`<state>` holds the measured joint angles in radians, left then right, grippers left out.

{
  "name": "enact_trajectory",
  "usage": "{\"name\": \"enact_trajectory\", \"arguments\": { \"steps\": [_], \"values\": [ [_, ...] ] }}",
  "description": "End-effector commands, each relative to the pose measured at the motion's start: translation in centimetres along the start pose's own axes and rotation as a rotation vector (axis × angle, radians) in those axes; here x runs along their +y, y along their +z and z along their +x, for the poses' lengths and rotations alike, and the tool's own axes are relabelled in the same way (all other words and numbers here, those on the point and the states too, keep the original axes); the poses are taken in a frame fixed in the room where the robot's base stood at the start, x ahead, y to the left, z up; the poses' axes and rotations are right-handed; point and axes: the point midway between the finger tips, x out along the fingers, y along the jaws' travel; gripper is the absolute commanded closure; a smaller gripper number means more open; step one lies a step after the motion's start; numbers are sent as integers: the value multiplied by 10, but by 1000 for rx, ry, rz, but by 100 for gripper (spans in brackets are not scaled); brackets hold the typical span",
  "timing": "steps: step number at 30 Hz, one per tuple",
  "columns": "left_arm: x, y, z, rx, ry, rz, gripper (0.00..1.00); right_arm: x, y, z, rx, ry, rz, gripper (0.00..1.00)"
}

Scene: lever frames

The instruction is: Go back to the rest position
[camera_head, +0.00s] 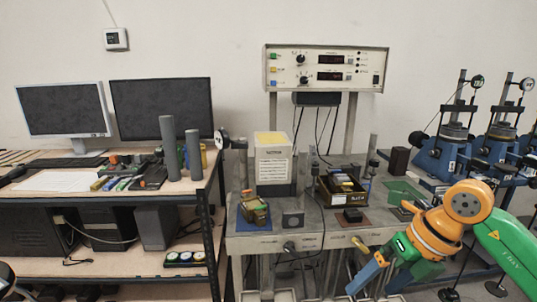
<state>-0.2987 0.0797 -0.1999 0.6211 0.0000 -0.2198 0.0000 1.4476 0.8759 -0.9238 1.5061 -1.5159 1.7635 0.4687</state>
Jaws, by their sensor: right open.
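My right gripper (376,283) is in front of the workbench at the lower right, at the end of my orange and green arm. Its blue finger points down and left, and a green part shows beside it. The jaws are open, with nothing seen between them. The gripper is below the level of the bench top and apart from the things on it. My left gripper does not show.
The grey workbench (330,243) carries a white labelled box (273,165), a dark bin (341,190) and a brown block object (254,208). An instrument panel (325,67) stands above it. A desk with monitors (162,108) is left; blue machines (441,155) stand right.

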Motion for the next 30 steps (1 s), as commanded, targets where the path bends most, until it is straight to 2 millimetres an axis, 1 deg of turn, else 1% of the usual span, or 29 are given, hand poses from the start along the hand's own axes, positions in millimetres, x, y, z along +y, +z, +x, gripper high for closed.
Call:
{"name": "enact_trajectory", "arguments": {
  "steps": [1,2,5,7,8,9,11,12,13,14,15,17,18,20,21,23,24,26,27,29,30],
  "values": [
    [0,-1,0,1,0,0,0,10,2,10,8,65,0,0],
    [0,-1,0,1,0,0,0,18,3,17,10,112,4,0],
    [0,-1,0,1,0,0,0,48,10,40,10,308,34,0],
    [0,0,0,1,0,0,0,72,16,57,4,489,93,0],
    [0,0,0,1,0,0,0,84,21,65,-4,583,138,0],
    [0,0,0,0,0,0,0,97,29,76,-22,719,220,0],
    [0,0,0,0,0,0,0,108,45,93,-67,928,407,0],
    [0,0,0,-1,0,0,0,104,58,109,-112,1059,590,0],
    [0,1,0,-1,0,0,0,92,66,127,-156,1142,763,0],
    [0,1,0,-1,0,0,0,75,71,146,-203,1197,937,0],
    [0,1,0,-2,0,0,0,50,71,171,-257,1227,1134,0],
    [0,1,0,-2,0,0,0,16,59,208,-322,1222,1391,0],
    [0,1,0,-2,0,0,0,-6,45,233,-359,1196,1544,0],
    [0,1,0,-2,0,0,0,-35,18,268,-405,1135,1754,0],
    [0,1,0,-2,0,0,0,-52,-4,290,-430,1081,1882,0],
    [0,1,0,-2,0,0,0,-74,-42,320,-461,986,2062,0],
    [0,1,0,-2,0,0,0,-86,-70,338,-480,913,2171,0],
    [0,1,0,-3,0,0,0,-100,-115,363,-500,794,2327,0],
    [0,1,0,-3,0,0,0,-107,-147,378,-509,706,2422,0],
    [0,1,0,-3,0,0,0,-113,-196,396,-519,567,2557,0],
    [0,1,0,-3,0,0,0,-115,-230,406,-522,468,2638,0]
  ]
}}
